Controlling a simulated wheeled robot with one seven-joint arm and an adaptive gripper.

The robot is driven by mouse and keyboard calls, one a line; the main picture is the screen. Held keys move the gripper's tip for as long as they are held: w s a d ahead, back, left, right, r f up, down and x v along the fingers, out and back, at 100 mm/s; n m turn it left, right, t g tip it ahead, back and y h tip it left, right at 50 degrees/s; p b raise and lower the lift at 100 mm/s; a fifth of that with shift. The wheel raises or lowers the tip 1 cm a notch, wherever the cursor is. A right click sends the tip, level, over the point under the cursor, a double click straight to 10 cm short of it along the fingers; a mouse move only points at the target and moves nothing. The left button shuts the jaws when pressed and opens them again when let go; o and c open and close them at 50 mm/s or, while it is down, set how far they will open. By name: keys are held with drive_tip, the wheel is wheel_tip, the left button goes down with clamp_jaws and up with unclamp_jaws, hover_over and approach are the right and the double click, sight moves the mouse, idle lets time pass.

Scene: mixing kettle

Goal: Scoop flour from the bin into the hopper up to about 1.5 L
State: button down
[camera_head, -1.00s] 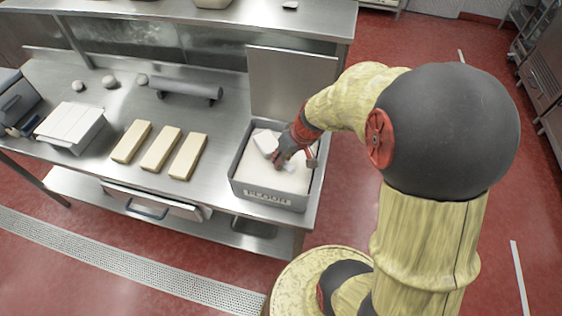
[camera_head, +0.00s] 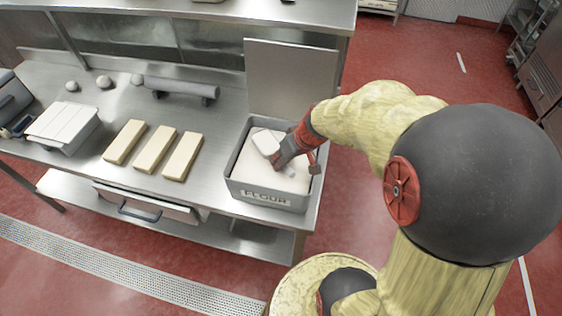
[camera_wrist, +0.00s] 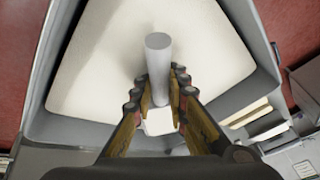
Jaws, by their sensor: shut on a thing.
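The flour bin (camera_head: 266,197) is a grey, open box labelled FLOUR at the right end of the steel counter. Pale flour (camera_head: 250,171) fills much of it; its smooth surface also shows in the wrist view (camera_wrist: 100,70). My gripper (camera_head: 281,161) is over the bin, shut on the white scoop (camera_head: 264,142). In the wrist view, the scoop's pale round handle (camera_wrist: 158,62) runs between the fingers of my gripper (camera_wrist: 160,88). How much flour the scoop holds, and whether it touches the surface, I cannot tell. No hopper is identifiable in these views.
A steel panel (camera_head: 291,78) stands upright behind the bin. Left of the bin lie several cream blocks (camera_head: 155,150), a roller (camera_head: 181,88), dough balls (camera_head: 104,82) and a white-lidded box (camera_head: 64,124). A raised shelf (camera_head: 220,14) runs behind. Red floor is open to the right.

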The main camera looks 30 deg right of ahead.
drive_tip(key=shift+r, duration=0.15)
idle(0.3)
wheel_tip(320, 180, up, 10)
drive_tip(key=p, duration=0.6)
drive_tip(key=shift+r, duration=0.2)
drive_tip(key=shift+f, duration=0.1)
